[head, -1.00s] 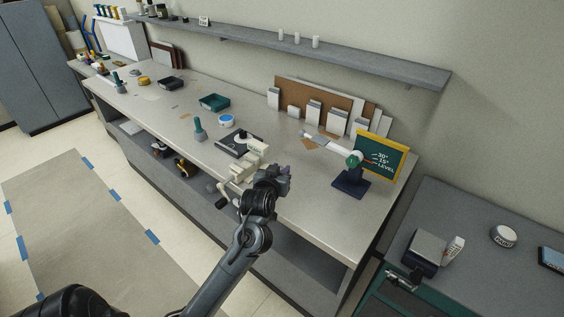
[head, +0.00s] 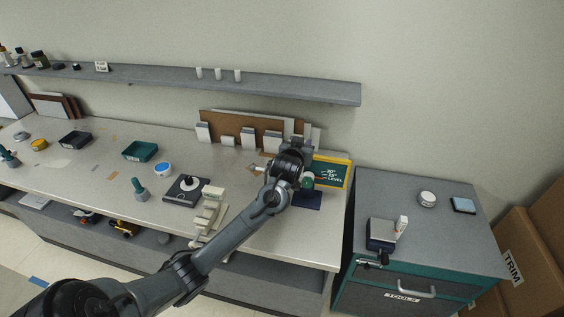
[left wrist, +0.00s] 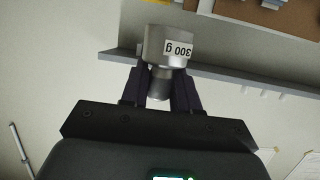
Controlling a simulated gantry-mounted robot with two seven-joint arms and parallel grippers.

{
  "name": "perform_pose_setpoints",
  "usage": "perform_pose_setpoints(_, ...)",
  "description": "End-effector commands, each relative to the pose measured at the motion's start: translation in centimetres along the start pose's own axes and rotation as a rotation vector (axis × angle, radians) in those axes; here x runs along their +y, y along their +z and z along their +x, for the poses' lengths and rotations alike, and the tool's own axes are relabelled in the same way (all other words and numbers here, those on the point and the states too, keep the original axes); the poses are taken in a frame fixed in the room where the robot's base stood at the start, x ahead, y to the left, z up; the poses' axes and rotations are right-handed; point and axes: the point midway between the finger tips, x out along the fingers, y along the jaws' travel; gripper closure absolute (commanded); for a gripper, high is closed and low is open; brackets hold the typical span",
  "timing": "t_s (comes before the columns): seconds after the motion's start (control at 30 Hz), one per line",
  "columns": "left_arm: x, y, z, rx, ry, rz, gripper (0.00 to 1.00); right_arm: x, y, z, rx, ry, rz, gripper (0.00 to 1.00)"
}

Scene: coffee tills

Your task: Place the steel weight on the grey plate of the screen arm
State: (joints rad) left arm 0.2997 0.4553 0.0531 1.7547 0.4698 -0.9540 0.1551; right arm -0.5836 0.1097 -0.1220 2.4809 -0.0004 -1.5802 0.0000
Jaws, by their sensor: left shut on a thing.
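The steel weight (left wrist: 157,45), a silver cylinder labelled 300 g, shows upside down in the left wrist view between my left gripper's fingers (left wrist: 160,84). In the head view my left gripper (head: 298,150) is in front of the screen arm, beside its yellow-framed board (head: 332,174) marked 30°, 15° and LEVEL. The weight cannot be made out there. The screen arm's green joint (head: 308,182) and dark blue base (head: 307,201) show below the gripper. The arm's pale left end (head: 256,168) shows left of it; my arm hides the middle. I cannot clearly make out the grey plate. My right gripper is not in view.
Upright panels and blocks (head: 229,141) stand behind the screen arm. A wall shelf (head: 300,91) runs above. A black scale-like device (head: 178,197) and a cream device (head: 210,207) stand on the bench left of my arm. A grey tool cabinet (head: 378,193) is on the right.

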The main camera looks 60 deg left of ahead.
Motion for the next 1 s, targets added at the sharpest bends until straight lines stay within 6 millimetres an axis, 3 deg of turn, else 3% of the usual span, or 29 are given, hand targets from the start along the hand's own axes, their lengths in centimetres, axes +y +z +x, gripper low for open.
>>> perform_pose_setpoints(0.17, -1.4, -0.2, 0.5, -0.002, -0.008, 0.000, 1.00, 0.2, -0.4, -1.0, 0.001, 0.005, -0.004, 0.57)
perform_pose_setpoints(0.6, -9.6, 4.2, 2.5, -0.002, -0.007, 0.001, 1.00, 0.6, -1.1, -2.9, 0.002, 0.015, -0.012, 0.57)
perform_pose_setpoints(0.8, -11.4, 5.3, 3.0, 0.000, -0.005, 0.000, 1.00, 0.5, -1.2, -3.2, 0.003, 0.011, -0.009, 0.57)
perform_pose_setpoints(1.0, -11.7, 6.2, 3.3, -0.001, -0.004, 0.000, 1.00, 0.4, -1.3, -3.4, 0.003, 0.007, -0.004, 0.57)
